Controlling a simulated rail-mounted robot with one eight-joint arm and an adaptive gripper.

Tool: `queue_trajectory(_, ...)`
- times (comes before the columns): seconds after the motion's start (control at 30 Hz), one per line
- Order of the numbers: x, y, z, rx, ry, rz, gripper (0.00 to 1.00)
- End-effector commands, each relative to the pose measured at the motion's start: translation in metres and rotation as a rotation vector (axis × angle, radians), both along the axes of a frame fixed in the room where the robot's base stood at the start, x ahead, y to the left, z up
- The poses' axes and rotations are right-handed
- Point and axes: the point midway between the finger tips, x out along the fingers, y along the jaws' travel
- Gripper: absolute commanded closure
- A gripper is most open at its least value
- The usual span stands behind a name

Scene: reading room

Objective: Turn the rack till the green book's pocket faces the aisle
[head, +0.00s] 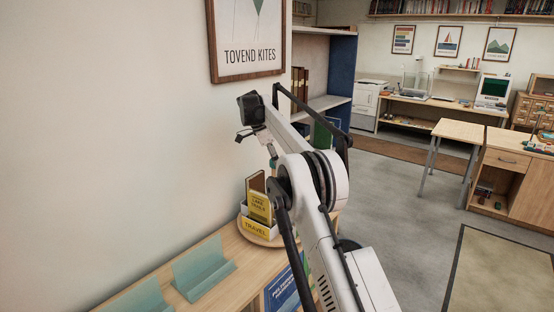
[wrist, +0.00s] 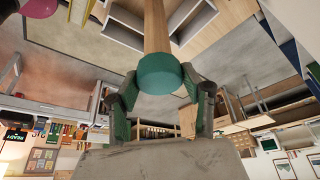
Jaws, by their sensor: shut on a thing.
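The rack (head: 262,238) stands on the wooden counter at the wall in the head view. It has a round wooden base, a yellow TRAVEL label, and a yellow book (head: 259,207) in the pocket on this side. A brown-edged book stands behind the yellow one. I cannot make out the green book in the rack; my arm covers its right side. In the wrist view my gripper (wrist: 160,84) is shut on a teal knob (wrist: 160,72) at the end of a wooden rod (wrist: 155,28). The head view does not show the grasp clearly.
Teal stands (head: 203,270) sit on the counter left of the rack. A blue book (head: 283,290) shows at the counter's front. A shelf unit (head: 340,75) stands behind my arm. The wooden table (head: 458,130) is at the right, with open grey floor between.

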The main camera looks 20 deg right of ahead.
Motion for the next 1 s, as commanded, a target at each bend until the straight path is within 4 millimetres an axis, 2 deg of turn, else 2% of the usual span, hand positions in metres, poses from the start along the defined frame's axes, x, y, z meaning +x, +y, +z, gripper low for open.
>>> queue_trajectory(0.8,-0.0027,-0.0017,0.0004,0.0,-0.001,-0.066,1.0)
queue_trajectory(0.83,-0.0027,-0.0017,0.0004,0.0,-0.001,-0.066,0.54)
queue_trajectory(0.93,-0.0027,-0.0017,0.0003,0.0,-0.001,-0.066,0.41)
queue_trajectory(1.0,-0.0028,-0.0017,0.0003,0.0,0.0,-0.066,0.39)
